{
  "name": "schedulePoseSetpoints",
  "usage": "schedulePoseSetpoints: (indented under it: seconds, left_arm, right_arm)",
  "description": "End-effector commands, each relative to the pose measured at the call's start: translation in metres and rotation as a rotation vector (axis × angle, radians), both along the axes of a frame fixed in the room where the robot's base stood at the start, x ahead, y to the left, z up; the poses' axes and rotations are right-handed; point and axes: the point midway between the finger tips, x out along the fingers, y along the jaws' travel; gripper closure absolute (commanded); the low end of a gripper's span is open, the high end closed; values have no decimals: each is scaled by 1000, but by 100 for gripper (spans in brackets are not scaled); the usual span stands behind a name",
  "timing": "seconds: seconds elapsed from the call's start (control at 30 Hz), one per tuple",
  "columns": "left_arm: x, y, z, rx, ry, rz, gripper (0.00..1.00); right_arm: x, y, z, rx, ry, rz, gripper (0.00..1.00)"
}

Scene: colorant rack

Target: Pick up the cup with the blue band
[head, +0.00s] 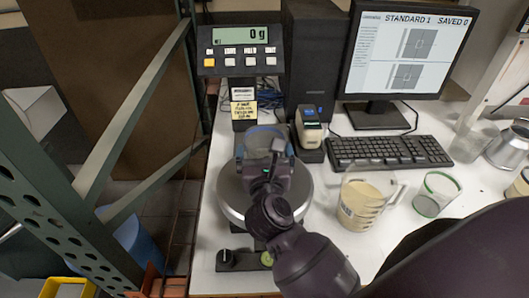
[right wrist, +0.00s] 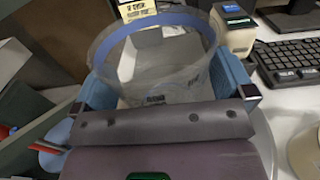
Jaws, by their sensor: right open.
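The clear cup with the blue band (head: 262,134) is at the scale's round metal pan (head: 233,203), mostly hidden behind my right gripper (head: 266,160). In the right wrist view the cup (right wrist: 160,62) shows its blue band around the rim and small dark print on its wall. My right gripper (right wrist: 165,82) is open, with one blue finger on each side of the cup. I cannot tell whether the fingers touch it. The cup's base is hidden. My left gripper is not in view.
The scale display (head: 240,50) reads 0 g behind the pan. A pitcher of cream liquid (head: 362,200) and a green-banded cup (head: 435,195) stand to the right. A keyboard (head: 388,151) and monitor (head: 403,50) are behind them. A green rack post (head: 65,215) is at left.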

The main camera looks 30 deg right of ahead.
Motion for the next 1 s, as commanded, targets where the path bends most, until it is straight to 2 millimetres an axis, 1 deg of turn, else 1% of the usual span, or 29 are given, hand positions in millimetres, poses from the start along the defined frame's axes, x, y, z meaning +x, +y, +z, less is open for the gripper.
schedulePoseSetpoints:
  seconds: [0.17, 0.3, 0.37, 0.67, 0.77, 0.87, 0.97, 1.0]
  left_arm:
    - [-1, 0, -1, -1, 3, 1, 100]
    - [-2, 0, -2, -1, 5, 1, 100]
    - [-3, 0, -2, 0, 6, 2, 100]
    - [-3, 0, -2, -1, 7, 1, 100]
    - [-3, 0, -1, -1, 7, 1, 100]
    - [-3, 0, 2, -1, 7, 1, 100]
    - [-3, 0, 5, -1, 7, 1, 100]
    - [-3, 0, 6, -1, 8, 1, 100]
  right_arm:
    - [0, 0, -1, 0, 0, 0, 0]
    - [0, 0, -1, 0, 0, 0, 21]
    - [0, 0, -1, 0, 0, 0, 30]
    - [0, 0, 0, 0, 0, 0, 31]
    - [0, 0, 5, 1, 0, 0, 31]
    - [0, 0, 16, 1, -3, -1, 31]
    - [0, 0, 34, 2, -4, 0, 31]
    - [0, 0, 44, 4, -6, 0, 31]
